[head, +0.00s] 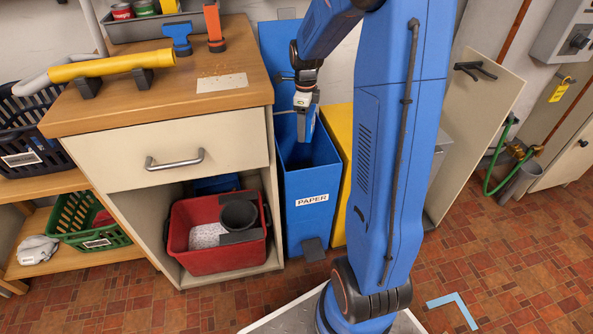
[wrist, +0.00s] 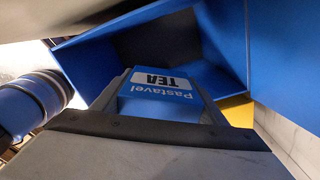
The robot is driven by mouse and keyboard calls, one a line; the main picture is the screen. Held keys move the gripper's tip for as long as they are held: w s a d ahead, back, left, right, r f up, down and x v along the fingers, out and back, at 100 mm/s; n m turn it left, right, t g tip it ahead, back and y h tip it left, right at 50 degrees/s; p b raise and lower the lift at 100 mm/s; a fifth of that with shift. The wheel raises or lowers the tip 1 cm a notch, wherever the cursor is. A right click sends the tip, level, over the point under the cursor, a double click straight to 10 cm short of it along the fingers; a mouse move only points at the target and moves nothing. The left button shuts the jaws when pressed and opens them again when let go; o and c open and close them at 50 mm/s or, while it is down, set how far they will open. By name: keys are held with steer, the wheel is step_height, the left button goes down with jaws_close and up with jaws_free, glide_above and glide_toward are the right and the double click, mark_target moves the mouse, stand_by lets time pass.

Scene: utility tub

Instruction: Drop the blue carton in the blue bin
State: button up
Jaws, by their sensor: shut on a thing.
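My gripper (head: 304,103) is shut on the blue carton. It points down at the mouth of the blue bin (head: 308,225), which carries a PAPER label. In the wrist view the carton (wrist: 160,88) shows a blue face with a white panel reading TEA and the word Pastavel, between the fingers (wrist: 160,115). The bin's blue inner walls (wrist: 215,45) show around and beyond it. The bin's lid (head: 281,45) stands open behind.
A wooden-topped cabinet (head: 185,125) stands close on the left, with a red tub (head: 205,258) in its lower opening. A yellow bin (head: 340,130) stands right beside the blue bin, partly behind my arm. An open door panel (head: 478,130) is farther right.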

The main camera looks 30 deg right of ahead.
steer(key=shift+f, duration=2.25)
steer(key=o, duration=1.1)
steer(key=shift+o, duration=0.2)
step_height(320, 180, up, 17)
steer(key=shift+r, duration=0.2)
